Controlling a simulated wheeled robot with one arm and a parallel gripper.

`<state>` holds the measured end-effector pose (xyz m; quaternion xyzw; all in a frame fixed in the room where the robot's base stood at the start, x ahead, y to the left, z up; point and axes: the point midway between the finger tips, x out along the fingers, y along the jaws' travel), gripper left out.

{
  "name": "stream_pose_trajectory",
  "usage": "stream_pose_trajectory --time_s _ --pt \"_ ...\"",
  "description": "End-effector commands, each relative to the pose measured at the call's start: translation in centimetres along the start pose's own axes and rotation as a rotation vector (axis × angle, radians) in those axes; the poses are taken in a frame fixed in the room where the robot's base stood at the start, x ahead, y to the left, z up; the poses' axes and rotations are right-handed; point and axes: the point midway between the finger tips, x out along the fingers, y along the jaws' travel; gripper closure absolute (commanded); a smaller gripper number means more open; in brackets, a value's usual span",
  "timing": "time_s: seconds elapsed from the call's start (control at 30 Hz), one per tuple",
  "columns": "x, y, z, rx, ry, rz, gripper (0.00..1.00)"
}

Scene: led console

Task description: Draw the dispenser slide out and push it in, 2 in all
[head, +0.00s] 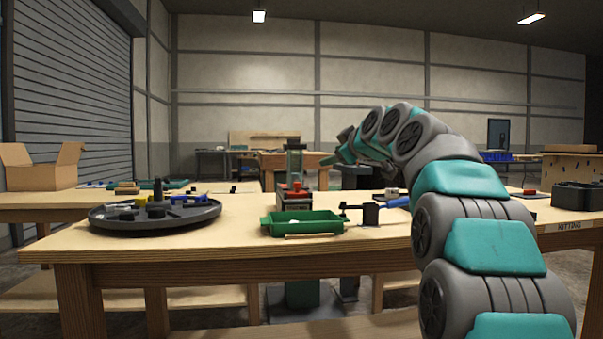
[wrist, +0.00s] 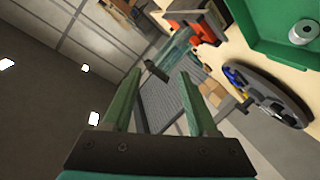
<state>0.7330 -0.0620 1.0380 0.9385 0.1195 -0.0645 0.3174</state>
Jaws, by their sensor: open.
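The likely dispenser is a red and dark grey unit (head: 294,196) with a tall teal-grey column (head: 295,163), standing on the table behind a green tray. In the wrist view its red part (wrist: 200,28) and translucent column (wrist: 178,48) show tilted, with a small dark block (wrist: 156,71) at the column's end. I cannot tell clearly which part is the slide. My gripper (head: 327,160) is raised above the table, to the right of the column in the head view. In the wrist view its two green fingers (wrist: 160,80) are apart, with nothing held between them.
The green tray (head: 268,231) sits at the table's front edge; in the wrist view it holds a pale ring-shaped part (wrist: 303,32). A round dark tray (head: 105,222) with several small parts is at left. A black clamp-like item (head: 370,213) stands right of the green tray.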

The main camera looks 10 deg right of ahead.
Motion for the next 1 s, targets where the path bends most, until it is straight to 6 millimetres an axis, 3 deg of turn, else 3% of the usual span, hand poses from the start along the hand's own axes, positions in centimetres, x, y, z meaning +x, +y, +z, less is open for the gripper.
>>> stream_pose_trajectory --time_s 0.1,0.4,0.77,1.0 --pt "1.7 0.2 -0.1 0.161 -0.031 -0.05 0.41" --pt "5.4 -3.3 1.2 0.5 -0.108 -0.214 0.41" --pt "6.8 -4.6 1.5 0.57 -0.126 -0.252 0.41" --pt "9.7 -5.3 1.6 0.571 -0.128 -0.255 0.41"
